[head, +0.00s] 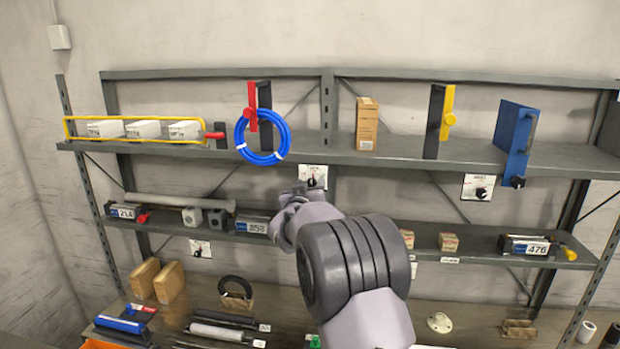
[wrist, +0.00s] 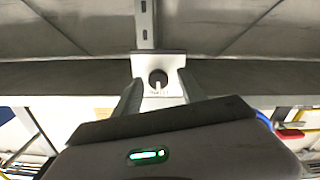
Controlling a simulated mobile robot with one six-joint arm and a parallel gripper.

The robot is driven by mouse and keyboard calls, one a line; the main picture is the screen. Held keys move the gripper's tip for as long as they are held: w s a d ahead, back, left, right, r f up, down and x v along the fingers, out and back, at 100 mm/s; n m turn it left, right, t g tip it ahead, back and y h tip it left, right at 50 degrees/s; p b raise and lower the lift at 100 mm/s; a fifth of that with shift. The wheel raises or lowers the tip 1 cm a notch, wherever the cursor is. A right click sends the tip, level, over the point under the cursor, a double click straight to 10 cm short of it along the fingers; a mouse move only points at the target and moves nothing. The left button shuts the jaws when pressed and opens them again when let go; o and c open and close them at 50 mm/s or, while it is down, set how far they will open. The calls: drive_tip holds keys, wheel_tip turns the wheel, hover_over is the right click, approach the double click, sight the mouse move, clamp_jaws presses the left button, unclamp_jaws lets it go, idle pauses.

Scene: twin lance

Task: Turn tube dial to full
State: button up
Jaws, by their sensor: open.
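A white dial plate (head: 313,171) with a dark knob (head: 312,182) hangs below the front of the upper shelf, near the middle post. My gripper (head: 297,192) is right in front of it, partly covering its lower left in the head view. In the wrist view the round dark knob (wrist: 158,78) with a pale pointer mark sits between the tips of my open gripper (wrist: 158,88), one finger on each side. I cannot tell whether the fingers touch it. Lettering on the plate is too small to read. Similar dial plates hang at right (head: 478,187) and lower left (head: 200,248).
A blue hose coil (head: 263,158) hangs from the upper shelf just left of the dial. A cardboard box (head: 367,123) stands on that shelf to the right. The middle shelf (head: 345,232) below carries small boxes and labelled devices.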

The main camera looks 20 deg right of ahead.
drive_tip(key=shift+w+d, duration=0.4)
drive_tip(key=shift+d, duration=0.05)
drive_tip(key=shift+a, duration=0.1)
clamp_jaws()
drive_tip(key=shift+f+m+b, duration=0.1)
drive_tip(key=shift+m+b, duration=0.2)
drive_tip(key=shift+b, duration=0.15)
drive_tip(key=shift+f+m+b, duration=0.1)
drive_tip(key=shift+m+b, duration=0.4)
drive_tip(key=shift+b, duration=0.25)
drive_tip(key=m+b, duration=0.2)
drive_tip(key=shift+m+b, duration=0.3)
drive_tip(key=shift+b, duration=0.1)
drive_tip(key=m+b, duration=0.3)
drive_tip(key=m, duration=0.1)
drive_tip(key=shift+s+m+b, duration=0.1)
drive_tip(key=shift+m+b, duration=0.9)
drive_tip(key=shift+m, duration=0.9)
drive_tip(key=shift+r, duration=0.2)
